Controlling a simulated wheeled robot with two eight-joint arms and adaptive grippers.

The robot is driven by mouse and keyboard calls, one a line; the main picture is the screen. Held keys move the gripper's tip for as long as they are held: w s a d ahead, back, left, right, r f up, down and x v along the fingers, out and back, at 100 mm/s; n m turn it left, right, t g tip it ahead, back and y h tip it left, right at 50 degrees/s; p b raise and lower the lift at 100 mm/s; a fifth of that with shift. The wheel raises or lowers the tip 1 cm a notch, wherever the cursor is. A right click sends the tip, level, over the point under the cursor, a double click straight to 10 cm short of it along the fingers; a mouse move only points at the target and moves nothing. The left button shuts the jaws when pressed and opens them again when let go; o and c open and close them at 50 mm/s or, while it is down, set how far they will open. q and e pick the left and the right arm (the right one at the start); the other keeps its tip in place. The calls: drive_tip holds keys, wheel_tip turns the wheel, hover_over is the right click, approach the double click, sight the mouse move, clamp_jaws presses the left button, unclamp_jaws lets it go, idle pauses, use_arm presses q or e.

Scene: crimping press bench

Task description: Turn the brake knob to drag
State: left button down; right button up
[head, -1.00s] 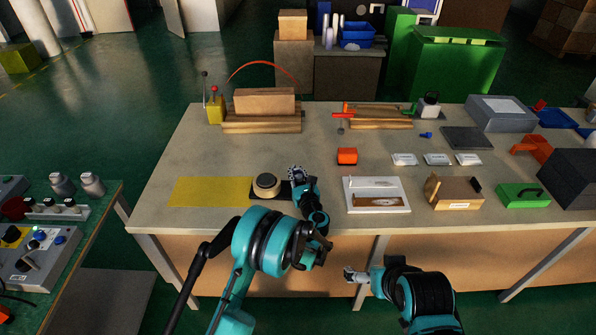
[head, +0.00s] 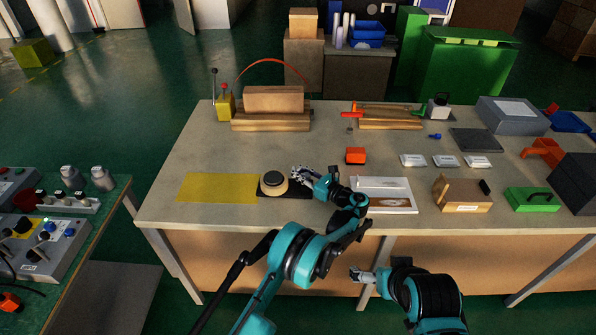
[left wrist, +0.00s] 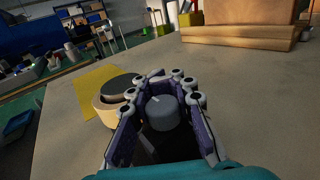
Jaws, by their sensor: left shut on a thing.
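The brake knob (left wrist: 165,113) is a grey round cap between my left gripper's fingers in the left wrist view. A short pale mark shows on its top. My left gripper (head: 301,175) is shut on it, over the right end of a dark base plate (head: 267,193). The fingers hide the knob in the head view. A round tan drum with a black top (head: 272,180) stands on the same plate, just left of the gripper; it also shows in the left wrist view (left wrist: 113,102). My right gripper (head: 360,275) hangs before the table's front edge, too small to read its opening.
A yellow mat (head: 217,187) lies left of the plate. A white tray (head: 397,207) lies right of it, close to my left forearm. An orange block (head: 355,155) stands behind the tray. Wooden blocks (head: 271,122) stand at the back. Bare tabletop lies between.

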sight(309, 178)
idle(0.4)
use_arm(q)
drive_tip(key=c, duration=1.4)
unclamp_jaws()
drive_tip(key=shift+a, duration=0.1)
drive_tip(key=shift+o, duration=0.2)
drive_tip(key=v, duration=0.7)
drive_tip(key=shift+s+d, duration=0.15)
drive_tip(key=shift+d, duration=0.15)
